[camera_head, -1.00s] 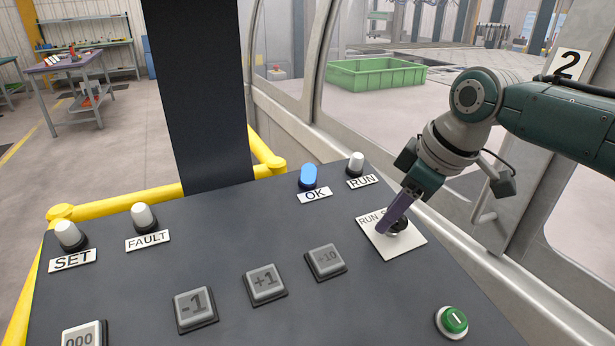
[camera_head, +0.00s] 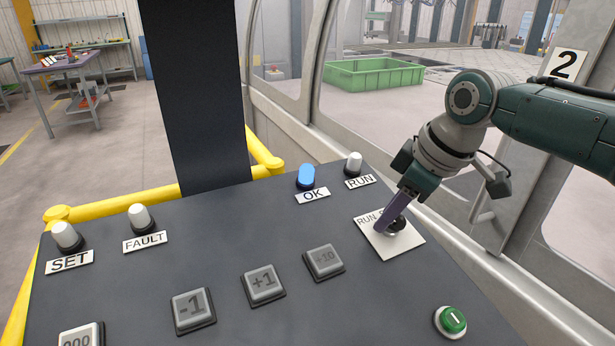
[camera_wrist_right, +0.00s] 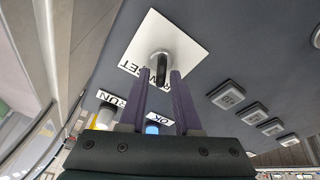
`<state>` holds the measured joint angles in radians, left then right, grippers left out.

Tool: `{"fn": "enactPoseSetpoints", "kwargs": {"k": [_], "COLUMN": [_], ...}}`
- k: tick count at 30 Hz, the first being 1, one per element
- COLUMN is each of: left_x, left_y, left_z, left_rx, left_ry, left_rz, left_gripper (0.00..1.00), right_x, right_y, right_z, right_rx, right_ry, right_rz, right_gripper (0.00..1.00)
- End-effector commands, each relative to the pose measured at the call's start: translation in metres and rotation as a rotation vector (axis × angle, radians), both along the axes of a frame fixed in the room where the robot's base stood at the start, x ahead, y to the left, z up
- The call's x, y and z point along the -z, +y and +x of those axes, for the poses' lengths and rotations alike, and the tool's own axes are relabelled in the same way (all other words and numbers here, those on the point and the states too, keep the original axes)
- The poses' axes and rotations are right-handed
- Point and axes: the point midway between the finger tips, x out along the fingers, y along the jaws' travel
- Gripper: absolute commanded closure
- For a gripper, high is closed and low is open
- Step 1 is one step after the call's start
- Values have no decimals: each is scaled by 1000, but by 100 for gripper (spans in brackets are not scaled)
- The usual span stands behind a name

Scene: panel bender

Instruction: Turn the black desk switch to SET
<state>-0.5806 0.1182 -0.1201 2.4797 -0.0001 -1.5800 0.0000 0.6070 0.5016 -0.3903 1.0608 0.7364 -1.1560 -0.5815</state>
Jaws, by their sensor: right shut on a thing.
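The black desk switch (camera_head: 397,225) sits on a white square plate (camera_head: 392,246) at the right of the dark desk. The plate's lettering is partly covered by my gripper in the head view; in the right wrist view "SET" shows on the plate (camera_wrist_right: 178,40). My right gripper (camera_head: 388,222) reaches down to the switch from the upper right. In the right wrist view its two purple fingers (camera_wrist_right: 162,80) stand on either side of the switch knob (camera_wrist_right: 160,66), shut on it. My left gripper is not in view.
On the desk are a lit blue OK lamp (camera_head: 306,176), unlit RUN (camera_head: 354,163), FAULT (camera_head: 142,218) and SET (camera_head: 67,236) lamps, grey keys (camera_head: 263,284) and a green button (camera_head: 450,321). A yellow rail (camera_head: 125,206) and dark post (camera_head: 195,100) stand behind.

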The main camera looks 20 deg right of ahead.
Motion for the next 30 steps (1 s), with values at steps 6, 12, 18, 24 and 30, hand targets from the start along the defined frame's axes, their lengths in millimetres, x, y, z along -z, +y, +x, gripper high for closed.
{"fn": "enactPoseSetpoints", "kwargs": {"k": [6,12,18,24,30], "left_x": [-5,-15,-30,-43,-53], "left_y": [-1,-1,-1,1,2], "left_z": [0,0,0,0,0], "left_rx": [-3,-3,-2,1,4], "left_ry": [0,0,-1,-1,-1], "left_rz": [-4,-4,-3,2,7], "left_gripper": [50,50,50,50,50], "right_x": [-1,-3,-4,-3,-3], "right_y": [0,-1,-2,-3,-5], "right_z": [0,0,1,1,1], "right_rx": [35,135,299,485,665], "right_ry": [2,4,9,11,14], "right_rz": [8,32,71,113,155], "right_gripper": [100,100,100,100,100]}}
